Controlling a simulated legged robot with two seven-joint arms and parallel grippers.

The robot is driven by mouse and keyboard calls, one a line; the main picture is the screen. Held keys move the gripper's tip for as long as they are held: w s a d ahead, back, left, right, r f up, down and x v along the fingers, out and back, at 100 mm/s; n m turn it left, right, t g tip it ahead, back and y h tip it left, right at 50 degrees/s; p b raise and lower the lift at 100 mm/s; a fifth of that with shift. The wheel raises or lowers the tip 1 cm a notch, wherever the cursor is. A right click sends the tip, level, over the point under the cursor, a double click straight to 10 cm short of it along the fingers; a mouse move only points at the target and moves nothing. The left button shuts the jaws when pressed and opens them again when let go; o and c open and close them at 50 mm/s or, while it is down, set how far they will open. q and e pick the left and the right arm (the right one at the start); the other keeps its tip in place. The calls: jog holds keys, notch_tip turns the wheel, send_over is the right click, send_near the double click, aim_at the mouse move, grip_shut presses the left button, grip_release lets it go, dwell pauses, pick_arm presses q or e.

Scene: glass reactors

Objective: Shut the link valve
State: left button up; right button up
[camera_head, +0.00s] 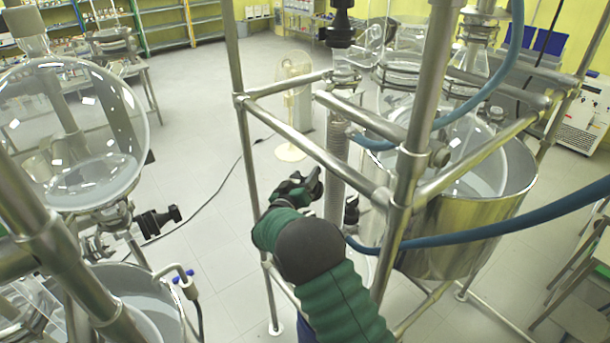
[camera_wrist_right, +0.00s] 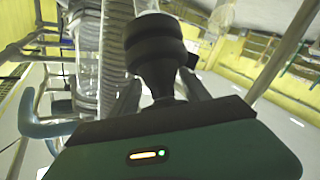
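My right gripper (camera_head: 316,180) shows in the head view beside the upright coiled glass column (camera_head: 336,160), its fingers partly hidden by my wrist. In the right wrist view, its two grey fingers (camera_wrist_right: 160,88) stand apart on either side of a black ribbed valve knob (camera_wrist_right: 158,48). The knob's narrow neck is between them, and a gap shows on the left; contact cannot be seen clearly. Another black fitting (camera_head: 351,208) is right of my gripper, low by the column. Which fitting is the link valve cannot be told for certain. My left gripper is not in view.
Metal frame bars (camera_head: 312,150) surround the column closely. A blue hose (camera_head: 480,228) crosses at the right, before a steel vessel (camera_head: 455,240). A round glass flask (camera_head: 75,135) stands at the left. Open floor (camera_head: 200,150) lies between, with a fan (camera_head: 294,85) behind.

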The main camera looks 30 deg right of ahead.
aim_at(296, 177)
jog(key=shift+w+a+r, duration=0.1)
jog(key=shift+a+r, duration=0.15)
jog(key=shift+a, duration=0.3)
jog(key=shift+w+a+r, duration=0.1)
jog(key=shift+a+r, duration=0.1)
jog(key=shift+a, duration=0.35)
jog(key=c, duration=0.5)
jog(key=shift+a, duration=0.25)
jog(key=shift+c, duration=1.1)
jog(key=shift+s+d, duration=0.25)
jog(key=shift+d, duration=0.05)
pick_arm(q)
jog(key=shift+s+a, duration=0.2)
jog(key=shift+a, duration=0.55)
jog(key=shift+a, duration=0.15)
pick_arm(e)
jog(key=shift+a, duration=0.15)
jog(key=shift+f, duration=0.15)
jog(key=o, duration=1.2)
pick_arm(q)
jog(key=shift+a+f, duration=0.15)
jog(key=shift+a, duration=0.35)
pick_arm(e)
jog(key=shift+o, duration=0.8)
jog(key=shift+a+r, duration=0.2)
jog(key=shift+a, duration=0.1)
